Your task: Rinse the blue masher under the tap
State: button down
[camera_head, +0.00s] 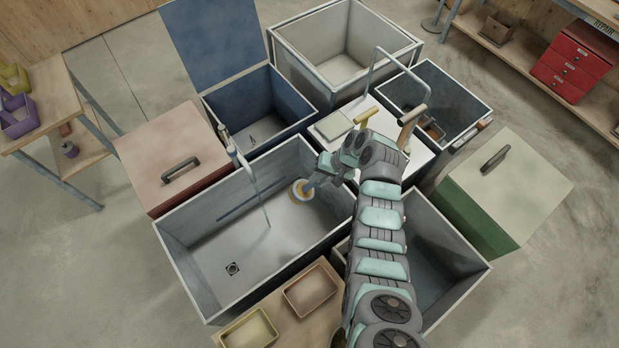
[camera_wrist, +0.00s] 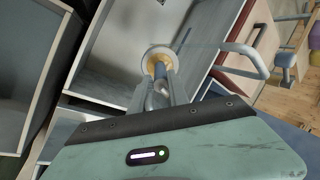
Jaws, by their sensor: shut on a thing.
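My gripper (camera_head: 314,184) is shut on the blue masher, which shows as a round pale disc (camera_head: 302,190) with an orange ring at my fingertips. In the wrist view the masher's blue shaft (camera_wrist: 163,72) stands between my fingers (camera_wrist: 163,92), with the round cream head beyond it. The masher is over the right part of the large grey sink (camera_head: 205,240). The tap (camera_head: 255,183) arches over the middle of the sink, left of the masher and apart from it. It also shows at the right in the wrist view (camera_wrist: 245,62).
A drain (camera_head: 232,268) lies in the sink floor. Tools with a yellow handle (camera_head: 366,116) and a tan handle (camera_head: 412,115) stand behind my wrist. A blue bin with a raised lid (camera_head: 212,45), a red-lidded bin (camera_head: 165,165) and two small trays (camera_head: 312,290) surround the sink.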

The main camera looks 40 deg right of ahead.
jog(key=shift+d+f+b, duration=0.1)
jog(key=shift+f+b, duration=0.35)
jog(key=shift+f, duration=0.2)
notch_tip(320, 180, down, 13)
jog(key=w+a+b, duration=0.1)
jog(key=b, duration=0.9)
jog(key=w+a+f+b, duration=0.1)
jog(key=w+a+b, duration=0.2)
jog(key=w+a, duration=0.5)
jog(key=shift+w+f, duration=0.25)
jog(key=shift+w, duration=0.45)
jog(key=shift+a, duration=0.1)
